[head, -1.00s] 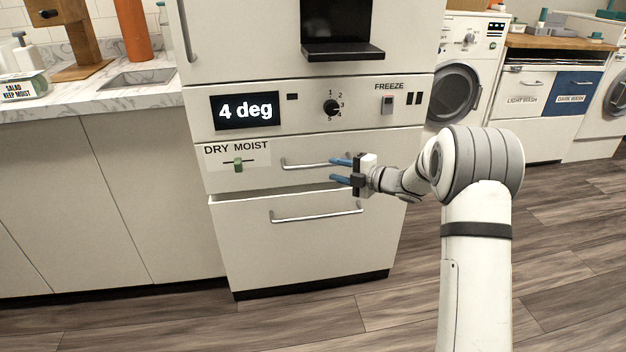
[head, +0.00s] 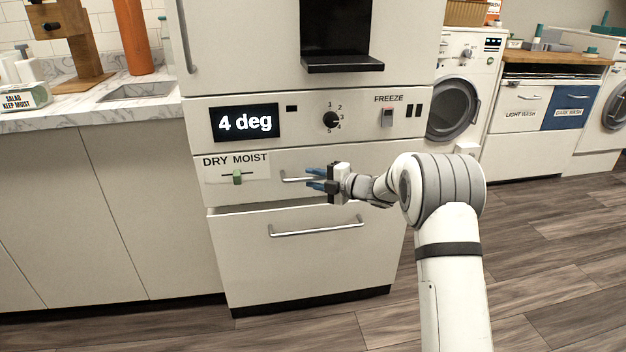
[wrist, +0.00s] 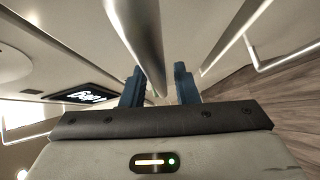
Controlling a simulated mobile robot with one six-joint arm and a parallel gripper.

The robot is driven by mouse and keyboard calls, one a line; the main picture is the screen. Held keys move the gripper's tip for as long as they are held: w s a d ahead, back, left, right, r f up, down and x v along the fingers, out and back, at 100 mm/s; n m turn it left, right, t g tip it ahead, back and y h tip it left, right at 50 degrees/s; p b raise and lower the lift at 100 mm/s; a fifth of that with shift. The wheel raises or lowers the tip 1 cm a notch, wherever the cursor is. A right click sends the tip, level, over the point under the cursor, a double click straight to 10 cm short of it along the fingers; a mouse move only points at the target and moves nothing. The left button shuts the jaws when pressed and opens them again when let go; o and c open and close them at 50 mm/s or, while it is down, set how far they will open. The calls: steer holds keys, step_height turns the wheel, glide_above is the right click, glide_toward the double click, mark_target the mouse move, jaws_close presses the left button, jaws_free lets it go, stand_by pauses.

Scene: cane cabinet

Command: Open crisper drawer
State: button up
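The crisper drawer (head: 262,195) is the white front with the DRY MOIST label (head: 235,161) and a green slider (head: 238,177), in the fridge's lower half. It looks shut. Its horizontal metal handle (head: 291,179) is partly hidden by my gripper (head: 315,179). In the wrist view the handle bar (wrist: 143,40) runs between the two blue fingers of my gripper (wrist: 160,85). The fingers are apart, with a gap on the right side of the bar. The bar lies close to the left finger; I cannot tell whether they touch.
A lower drawer (head: 300,262) with its own handle (head: 316,230) is just below. The display panel (head: 245,123) and knob (head: 331,120) are above. A counter (head: 80,113) adjoins on the left. Wooden floor (head: 560,235) is clear on the right.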

jaws_close()
